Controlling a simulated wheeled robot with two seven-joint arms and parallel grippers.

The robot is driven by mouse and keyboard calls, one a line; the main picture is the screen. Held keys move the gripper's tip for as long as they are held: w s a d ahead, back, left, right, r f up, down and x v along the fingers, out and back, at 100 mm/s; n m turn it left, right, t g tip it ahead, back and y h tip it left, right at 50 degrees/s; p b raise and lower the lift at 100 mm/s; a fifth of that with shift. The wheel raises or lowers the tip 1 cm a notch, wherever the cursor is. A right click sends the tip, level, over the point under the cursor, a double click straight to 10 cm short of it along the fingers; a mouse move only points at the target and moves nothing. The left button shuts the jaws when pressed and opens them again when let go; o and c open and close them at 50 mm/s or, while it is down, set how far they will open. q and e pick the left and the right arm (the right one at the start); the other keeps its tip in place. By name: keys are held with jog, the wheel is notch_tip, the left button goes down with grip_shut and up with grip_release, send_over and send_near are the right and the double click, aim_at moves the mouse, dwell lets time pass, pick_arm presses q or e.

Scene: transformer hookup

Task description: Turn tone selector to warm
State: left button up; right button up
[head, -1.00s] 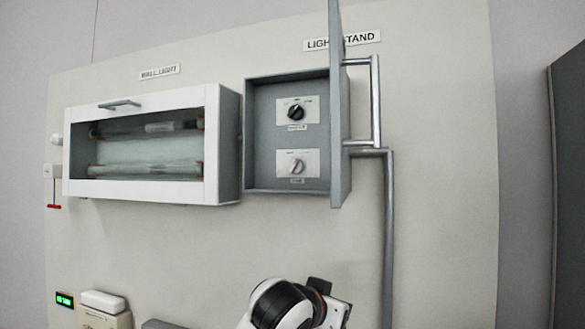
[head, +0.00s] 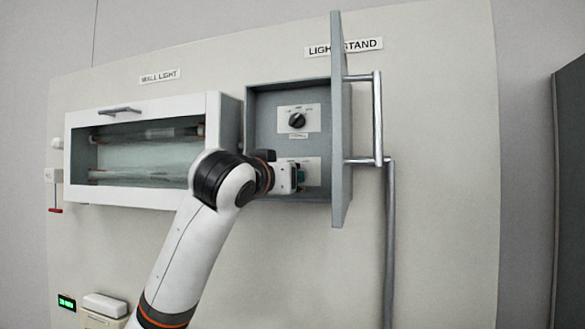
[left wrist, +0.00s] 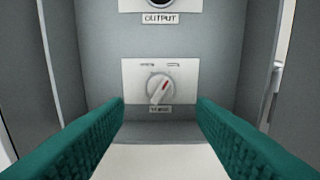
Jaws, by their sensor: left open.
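My left gripper (head: 303,175) reaches into the box at this lower plate. Its green fingers are open, one on each side of the knob's line and short of it, with nothing between them. In the head view the gripper hides the lower knob. My right gripper is out of view.
A black knob (head: 297,120) sits above on its own plate, with an OUTPUT label (left wrist: 159,18) under it. The open box door (head: 341,120) stands out on the right, with a grey handle (head: 378,120). The wall light case (head: 140,102) is at left.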

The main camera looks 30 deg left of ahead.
pick_arm(q)
jog(key=shift+p+x, duration=0.95)
jog(key=shift+x, duration=1.9)
jog(key=c, duration=1)
jog(key=shift+o, duration=0.2)
